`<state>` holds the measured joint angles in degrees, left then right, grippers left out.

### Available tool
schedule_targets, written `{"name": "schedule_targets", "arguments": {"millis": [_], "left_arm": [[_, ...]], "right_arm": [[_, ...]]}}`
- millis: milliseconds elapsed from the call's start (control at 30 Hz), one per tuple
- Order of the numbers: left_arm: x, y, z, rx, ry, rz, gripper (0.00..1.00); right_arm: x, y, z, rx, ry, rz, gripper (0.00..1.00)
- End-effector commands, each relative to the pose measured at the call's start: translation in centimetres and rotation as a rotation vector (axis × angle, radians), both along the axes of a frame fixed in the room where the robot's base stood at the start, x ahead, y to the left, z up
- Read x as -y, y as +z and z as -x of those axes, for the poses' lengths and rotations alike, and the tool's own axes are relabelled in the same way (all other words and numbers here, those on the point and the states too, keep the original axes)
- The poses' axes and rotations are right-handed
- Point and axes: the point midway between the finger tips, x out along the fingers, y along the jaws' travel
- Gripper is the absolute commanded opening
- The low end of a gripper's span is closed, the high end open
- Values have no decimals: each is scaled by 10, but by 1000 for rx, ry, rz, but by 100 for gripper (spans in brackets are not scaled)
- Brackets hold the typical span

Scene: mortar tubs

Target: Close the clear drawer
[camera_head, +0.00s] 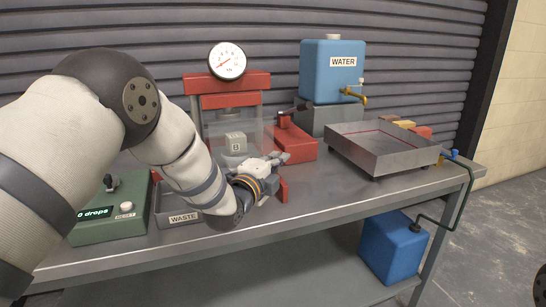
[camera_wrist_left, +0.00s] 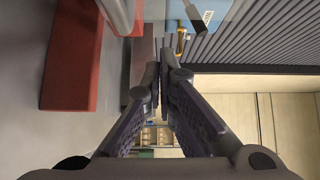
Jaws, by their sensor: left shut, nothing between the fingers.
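A clear see-through panel (camera_head: 258,133) shows at the front of the red press (camera_head: 232,82), below its round gauge. I cannot tell from its shape how far open it stands. A grey block marked B (camera_head: 236,144) shows behind or inside it. My left gripper (camera_head: 284,158) is in front of the press, just right of and below the clear panel. Its fingers are together and hold nothing; the left wrist view also shows the closed fingers (camera_wrist_left: 158,75). My left arm and gripper hide the lower front of the press.
A grey waste bin (camera_head: 184,218) and a green drop counter (camera_head: 108,212) stand to the left. A blue water tank (camera_head: 332,70) stands at the back, with a metal tray (camera_head: 385,158) to its right. The bench front (camera_head: 330,205) is clear right of my gripper.

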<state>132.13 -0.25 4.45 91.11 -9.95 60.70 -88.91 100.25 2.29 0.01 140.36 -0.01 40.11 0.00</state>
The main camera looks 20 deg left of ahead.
Motion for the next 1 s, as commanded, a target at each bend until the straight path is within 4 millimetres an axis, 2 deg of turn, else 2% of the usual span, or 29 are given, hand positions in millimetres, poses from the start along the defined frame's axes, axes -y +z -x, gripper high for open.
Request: {"name": "schedule_targets", "arguments": {"millis": [33,233,667,767,900,1000], "left_arm": [[-9,-5,-8,-4,6,1,0],[-21,-2,-25,-2,4,2,0],[-24,-1,-30,-1,4,1,0],[-33,-8,-44,-6,4,0,0],[-54,-18,-76,-14,3,-2,0],[-66,-16,-94,-14,4,-2,0]], "right_arm": [[0,-3,3,-12,0,0,40],[0,-6,7,-24,0,0,40],[0,-8,8,-29,0,0,40],[0,-17,17,-61,1,0,40],[0,-39,39,-133,2,0,40],[0,-51,50,-169,3,1,40]]}}
